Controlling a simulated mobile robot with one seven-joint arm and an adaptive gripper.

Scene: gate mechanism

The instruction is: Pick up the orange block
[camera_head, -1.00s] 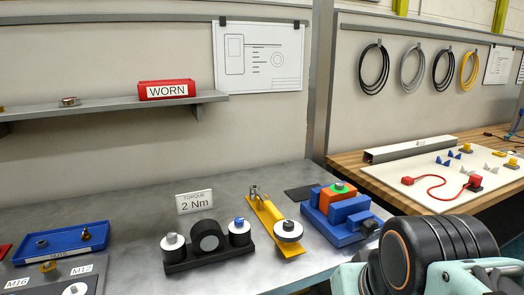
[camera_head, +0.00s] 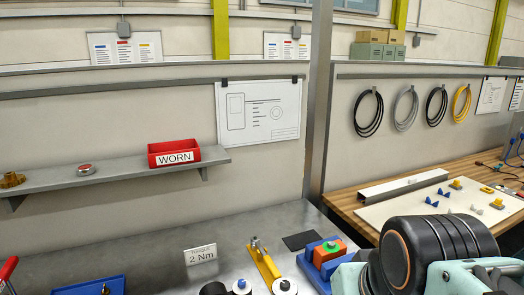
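The orange block (camera_head: 322,255) sits in a blue fixture (camera_head: 312,272) on the grey metal bench, near the bottom of the head view. A green disc with a pale metal knob (camera_head: 331,246) is on top of the block. Part of the fixture and the block's right side are close to or behind my arm, so their lower right is hidden. My arm fills the lower right corner with a black ribbed joint and pale teal links. The fingers of my gripper do not show.
A yellow bracket (camera_head: 264,262) and a "2 Nm" sign (camera_head: 200,254) stand left of the fixture. A dark mat (camera_head: 300,240) lies behind it. A shelf (camera_head: 110,172) holds a red WORN bin (camera_head: 174,153). A wooden bench (camera_head: 350,203) is at right.

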